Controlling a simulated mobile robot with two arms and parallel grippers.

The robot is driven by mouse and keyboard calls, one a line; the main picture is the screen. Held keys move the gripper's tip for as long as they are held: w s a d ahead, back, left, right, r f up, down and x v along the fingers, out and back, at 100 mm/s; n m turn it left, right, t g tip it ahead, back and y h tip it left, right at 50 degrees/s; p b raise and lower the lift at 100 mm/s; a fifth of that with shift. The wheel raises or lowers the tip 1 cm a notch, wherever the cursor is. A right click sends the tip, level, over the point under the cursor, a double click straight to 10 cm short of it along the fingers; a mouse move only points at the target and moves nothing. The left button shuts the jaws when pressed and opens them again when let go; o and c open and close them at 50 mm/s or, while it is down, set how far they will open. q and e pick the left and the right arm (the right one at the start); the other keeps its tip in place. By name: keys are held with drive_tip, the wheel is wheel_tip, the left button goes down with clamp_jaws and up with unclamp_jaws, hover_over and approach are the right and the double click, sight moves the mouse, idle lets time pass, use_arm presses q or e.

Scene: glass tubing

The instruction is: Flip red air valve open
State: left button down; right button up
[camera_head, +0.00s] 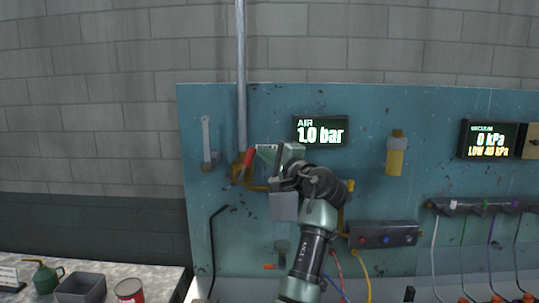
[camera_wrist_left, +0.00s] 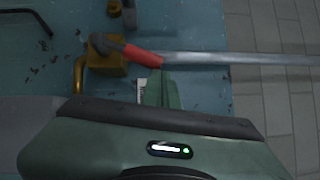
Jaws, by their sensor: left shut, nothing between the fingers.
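The red air valve lever (camera_head: 249,158) slants up and slightly right from a brass valve body (camera_head: 238,173) at the foot of the vertical grey pipe. In the left wrist view the red lever (camera_wrist_left: 143,55) points along the pipe, away from the brass body (camera_wrist_left: 106,60). My left gripper (camera_head: 266,152) is shut and empty, just right of the lever in the head view. Its green fingers (camera_wrist_left: 163,88) are beside the lever's free end in the wrist view. I cannot tell whether they touch it. My right gripper is not in view.
The teal panel (camera_head: 205,235) carries an air display (camera_head: 321,130) reading 1.0 bar, a vacuum display (camera_head: 489,140), a yellow fitting (camera_head: 396,155) and a grey manifold (camera_head: 383,234). A table (camera_head: 158,278) at lower left holds a grey bin (camera_head: 81,288) and a red can (camera_head: 130,291).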

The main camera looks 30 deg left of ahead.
use_arm(q)
drive_tip(key=shift+s+a+r+n+g+h+p, duration=0.2)
drive_tip(key=shift+s+a+r+n+h+p, duration=0.2)
drive_tip(key=shift+a+n, duration=0.2)
drive_tip(key=shift+s+a+r+n+g+h+p, duration=0.2)
drive_tip(key=shift+s+a+r+n+h+p, duration=0.15)
drive_tip(key=shift+a+n+p, duration=0.25)
drive_tip(key=shift+s+a+r+n+g+h+p, duration=0.25)
drive_tip(key=shift+a+n+h+p, duration=0.2)
drive_tip(key=shift+n, duration=0.25)
